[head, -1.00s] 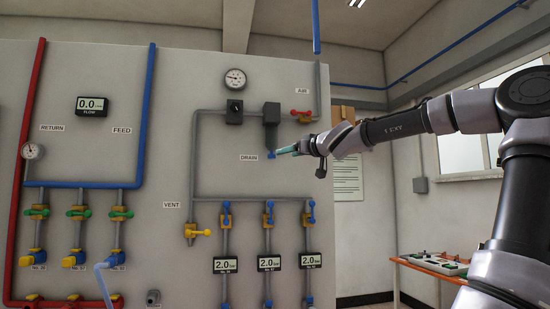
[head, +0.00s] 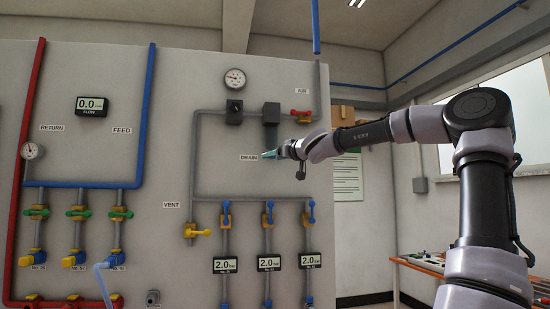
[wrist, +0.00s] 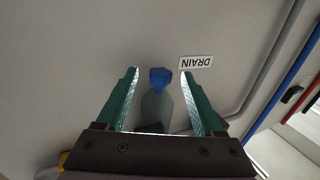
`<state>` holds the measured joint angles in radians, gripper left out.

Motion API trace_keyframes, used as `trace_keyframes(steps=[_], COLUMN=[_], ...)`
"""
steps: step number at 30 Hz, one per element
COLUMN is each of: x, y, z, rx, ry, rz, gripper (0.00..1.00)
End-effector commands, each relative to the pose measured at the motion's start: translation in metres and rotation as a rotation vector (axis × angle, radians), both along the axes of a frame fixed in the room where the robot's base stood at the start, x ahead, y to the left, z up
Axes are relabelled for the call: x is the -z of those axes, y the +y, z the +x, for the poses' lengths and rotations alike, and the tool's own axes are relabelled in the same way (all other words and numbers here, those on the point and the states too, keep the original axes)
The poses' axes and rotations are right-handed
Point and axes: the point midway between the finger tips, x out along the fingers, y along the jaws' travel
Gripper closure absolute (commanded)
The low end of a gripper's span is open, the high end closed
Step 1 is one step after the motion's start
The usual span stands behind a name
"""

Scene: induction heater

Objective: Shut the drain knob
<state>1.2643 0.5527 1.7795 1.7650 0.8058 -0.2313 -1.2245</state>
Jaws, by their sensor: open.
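The drain knob (wrist: 160,77) is a small blue knob at the end of a grey, translucent-looking bowl (wrist: 157,105). In the wrist view it lies between the tips of my two green fingers, with a gap on each side. My gripper (wrist: 159,72) is open and empty, its fingers on either side of the bowl. In the head view my gripper (head: 269,155) is at the lower end of the grey filter unit (head: 271,115), and its fingers hide the knob. I cannot tell how the knob is turned.
The DRAIN label (wrist: 195,62) is beside the knob on the grey panel (head: 350,290). A red-handled air valve (head: 300,113) is above right of my gripper. Grey pipe (head: 194,155) runs to the left, and blue-handled valves (head: 268,212) stand below. Free room lies right of the panel.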

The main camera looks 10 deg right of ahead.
Motion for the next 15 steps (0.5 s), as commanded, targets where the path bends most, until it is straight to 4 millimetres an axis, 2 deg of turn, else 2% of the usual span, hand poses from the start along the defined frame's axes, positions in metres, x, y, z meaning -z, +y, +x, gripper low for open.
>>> trace_keyframes(steps=[4, 8, 9, 10, 15], x=[0.0001, 0.0001, 0.0001, 0.0001, 0.0002], y=[0.0000, 0.0000, 0.0000, 0.0000, 0.0002], z=[-0.0001, -0.0002, -0.0002, -0.0002, -0.0003], rx=[0.000, 0.000, 0.000, 0.000, 0.003], ry=[0.000, 0.000, 0.000, 0.000, 0.000], rz=[0.000, 0.000, 0.000, 0.000, 0.000], gripper=[0.31, 0.80, 0.96, 1.00, 1.00])
